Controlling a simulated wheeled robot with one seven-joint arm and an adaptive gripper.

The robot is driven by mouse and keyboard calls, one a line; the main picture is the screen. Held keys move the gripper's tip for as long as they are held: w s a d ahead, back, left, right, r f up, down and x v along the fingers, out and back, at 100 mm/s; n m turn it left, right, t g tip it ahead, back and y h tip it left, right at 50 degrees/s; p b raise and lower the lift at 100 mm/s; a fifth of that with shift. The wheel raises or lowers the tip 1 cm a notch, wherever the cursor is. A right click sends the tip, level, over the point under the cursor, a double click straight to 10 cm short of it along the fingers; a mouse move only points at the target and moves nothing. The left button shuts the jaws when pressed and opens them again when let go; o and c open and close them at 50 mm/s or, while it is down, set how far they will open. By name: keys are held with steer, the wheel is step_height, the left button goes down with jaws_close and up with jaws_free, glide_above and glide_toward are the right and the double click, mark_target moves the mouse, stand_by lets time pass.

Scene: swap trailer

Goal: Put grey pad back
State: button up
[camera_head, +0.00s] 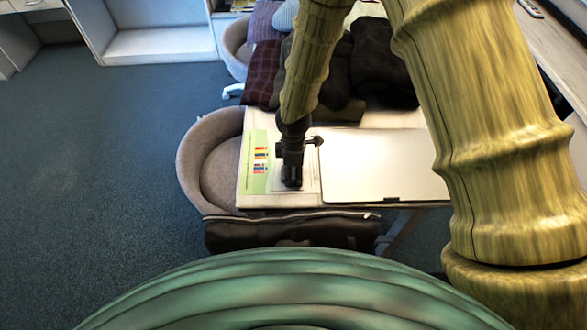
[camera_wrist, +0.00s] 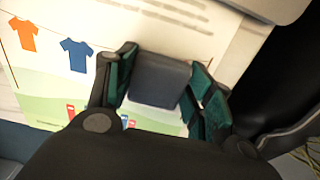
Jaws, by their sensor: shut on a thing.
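The grey pad (camera_wrist: 160,80) is a small dark grey block with rounded edges, seen between the fingers in the wrist view. My gripper (camera_wrist: 162,86) is shut on it, with one green-lined finger on each side. In the head view my gripper (camera_head: 292,184) points down over the left part of the table (camera_head: 250,200), above printed sheets. The pad cannot be made out clearly there. I cannot tell whether it touches the sheet below.
A printed sheet with shirt pictures (camera_wrist: 75,55) lies under my gripper. A closed silver laptop (camera_head: 378,165) lies to the right. Dark cushions or cloths (camera_head: 380,65) are behind the table. A grey chair (camera_head: 190,160) stands at left, a dark bag (camera_head: 290,232) in front.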

mark_target(294, 172)
steer(key=shift+f, duration=0.15)
steer(key=o, duration=1.1)
steer(key=shift+c, duration=0.2)
step_height(294, 172, up, 12)
steer(key=b, duration=0.2)
steer(key=shift+r, duration=0.2)
